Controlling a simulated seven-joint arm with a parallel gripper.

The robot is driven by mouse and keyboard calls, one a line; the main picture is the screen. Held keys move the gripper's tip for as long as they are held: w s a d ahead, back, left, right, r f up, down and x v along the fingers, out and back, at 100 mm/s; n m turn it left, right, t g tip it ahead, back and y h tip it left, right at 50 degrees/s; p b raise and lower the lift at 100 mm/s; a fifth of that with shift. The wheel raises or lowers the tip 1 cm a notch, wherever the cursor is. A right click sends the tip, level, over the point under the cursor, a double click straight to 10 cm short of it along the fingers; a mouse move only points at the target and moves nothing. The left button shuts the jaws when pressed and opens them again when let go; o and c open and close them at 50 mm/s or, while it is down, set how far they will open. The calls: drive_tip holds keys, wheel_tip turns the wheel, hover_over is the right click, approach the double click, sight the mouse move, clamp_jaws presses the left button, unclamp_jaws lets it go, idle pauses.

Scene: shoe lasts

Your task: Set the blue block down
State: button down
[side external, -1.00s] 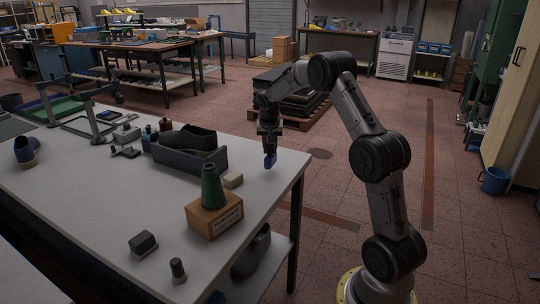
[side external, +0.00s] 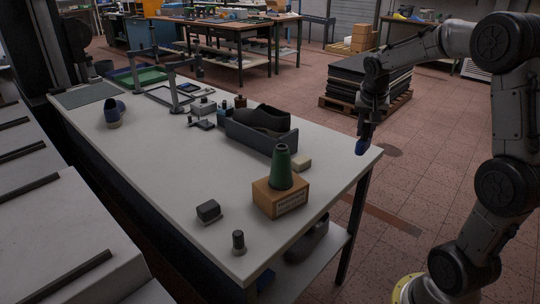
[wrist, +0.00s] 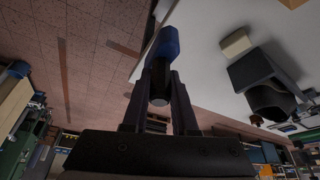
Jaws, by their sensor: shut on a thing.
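The blue block (side external: 361,146) hangs below my gripper (side external: 366,132) in the side view, near the far right corner of the white table (side external: 160,175). In the wrist view my gripper (wrist: 158,98) is shut, with a dark rounded piece between its fingers and the blue block (wrist: 164,44) beyond the fingertips. The block there overlaps the table's edge in the picture. I cannot tell whether it touches the tabletop or is just above it.
A cream block (side external: 302,163) lies left of the blue block. A green cone (side external: 281,168) stands on a wooden box (side external: 280,198). A grey tray (side external: 262,139) holds a dark shoe last (side external: 262,117). Two small dark pieces lie near the front. The tabletop's left middle is clear.

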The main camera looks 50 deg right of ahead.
wheel_tip(320, 180, up, 12)
drive_tip(key=shift+w+f, duration=0.15)
drive_tip(key=w+a+n+t+y, duration=0.1)
drive_tip(key=w+a+n+y, duration=0.1)
drive_tip(key=w+a+n, duration=0.7)
drive_tip(key=w+a+n+t+y, duration=0.2)
drive_tip(key=w+a+n, duration=0.2)
drive_tip(key=w+a, duration=0.95)
drive_tip(key=s+a+f, duration=0.2)
drive_tip(key=a+f, duration=0.1)
drive_tip(key=f, duration=0.9)
drive_tip(key=shift+w+d+f, duration=0.1)
drive_tip(key=shift+w+f, duration=1.95)
drive_tip(key=shift+w, duration=0.3)
drive_tip(key=shift+w+a+f, duration=0.1)
drive_tip(key=shift+w+f, duration=2)
drive_tip(key=shift+w, duration=0.2)
drive_tip(key=shift+w+d+f, duration=0.1)
drive_tip(key=shift+w+f, duration=1.95)
drive_tip(key=shift+w, duration=0.3)
drive_tip(key=shift+f, duration=0.1)
